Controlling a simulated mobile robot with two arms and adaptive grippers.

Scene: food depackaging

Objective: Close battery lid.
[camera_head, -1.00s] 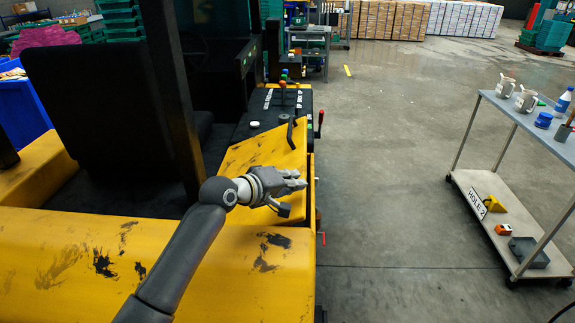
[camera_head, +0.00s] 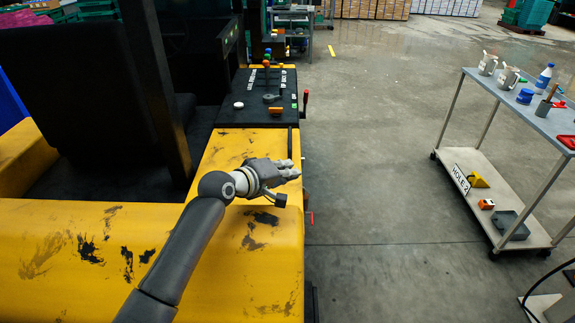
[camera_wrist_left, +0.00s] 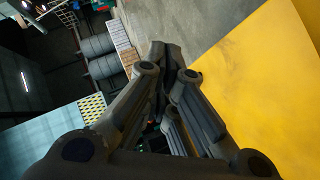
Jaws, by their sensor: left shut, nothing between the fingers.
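My left gripper (camera_head: 292,170) is shut and empty, over the near right part of the yellow surface. Whether it touches the lid is unclear. In the left wrist view the shut fingers (camera_wrist_left: 168,58) point away, with a yellow surface (camera_wrist_left: 262,85) to their right. My right gripper is not in view.
The black control panel (camera_head: 262,98) with levers and buttons adjoins the lid's far edge. A dark post (camera_head: 155,85) rises left of the lid. A cart (camera_head: 535,118) with cups and bottles stands at the right. The floor between is clear.

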